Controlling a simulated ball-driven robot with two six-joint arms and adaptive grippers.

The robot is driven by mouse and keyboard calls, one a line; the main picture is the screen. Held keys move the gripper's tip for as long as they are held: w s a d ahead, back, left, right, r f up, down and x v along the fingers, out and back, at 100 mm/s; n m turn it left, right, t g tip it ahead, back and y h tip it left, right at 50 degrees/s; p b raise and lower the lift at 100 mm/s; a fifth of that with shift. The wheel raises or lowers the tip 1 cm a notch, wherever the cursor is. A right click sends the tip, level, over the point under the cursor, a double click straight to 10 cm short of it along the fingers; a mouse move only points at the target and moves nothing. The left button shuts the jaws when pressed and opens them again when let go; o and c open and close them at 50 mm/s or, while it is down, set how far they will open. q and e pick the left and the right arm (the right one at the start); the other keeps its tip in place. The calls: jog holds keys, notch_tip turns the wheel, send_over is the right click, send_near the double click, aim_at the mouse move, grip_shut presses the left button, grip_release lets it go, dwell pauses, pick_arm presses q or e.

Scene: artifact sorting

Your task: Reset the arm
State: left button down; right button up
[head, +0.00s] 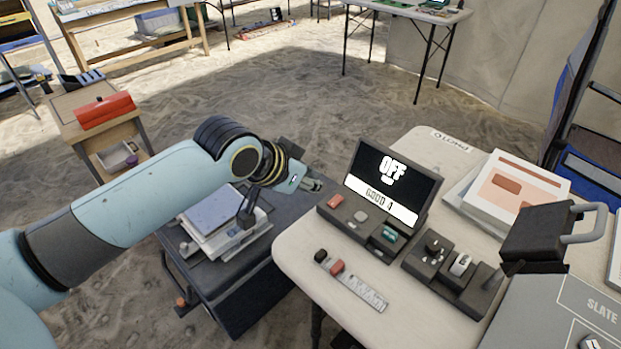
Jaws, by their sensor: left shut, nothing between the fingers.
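My left arm (140,207) comes in from the left and reaches over a dark cart. My left gripper (314,183) is at its end, small and dark, just left of the display device (393,182) on the white table (310,255). Its fingers look closed, with nothing seen between them. I cannot tell whether it touches the device's edge. My right gripper is not in view.
The display reads "OFF" and "GOOD". A ruler (358,289) with small pieces, a dark tray (451,268) and a box with a handle (541,235) are on the right. A device (222,221) stands on the cart (245,283). A red toolbox (105,111) is left.

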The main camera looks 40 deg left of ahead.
pick_arm(q)
jog(key=s+d+r+g+y, duration=0.1)
jog(key=s+d+r+g, duration=0.15)
jog(key=s, duration=0.65)
jog(key=s+d+r+g, duration=0.15)
jog(key=s+r, duration=0.25)
jog(key=s, duration=0.6)
jog(key=s+a+f+g+b, duration=0.1)
jog(key=f+b, duration=0.1)
jog(key=f, duration=0.9)
jog(key=s+a+f+b, duration=0.1)
jog(key=f+b, duration=0.1)
jog(key=f, duration=1)
jog(key=s+a+f+g+b, duration=0.1)
jog(key=a+f+b, duration=0.1)
jog(key=f, duration=0.9)
jog(key=s+f+g+b, duration=0.1)
jog(key=s+f+b, duration=0.4)
jog(key=s+f, duration=1.2)
notch_tip(320, 180, down, 2)
jog(key=shift+s+a+f, duration=0.2)
jog(key=shift+s+a, duration=0.1)
jog(key=shift+s, duration=0.05)
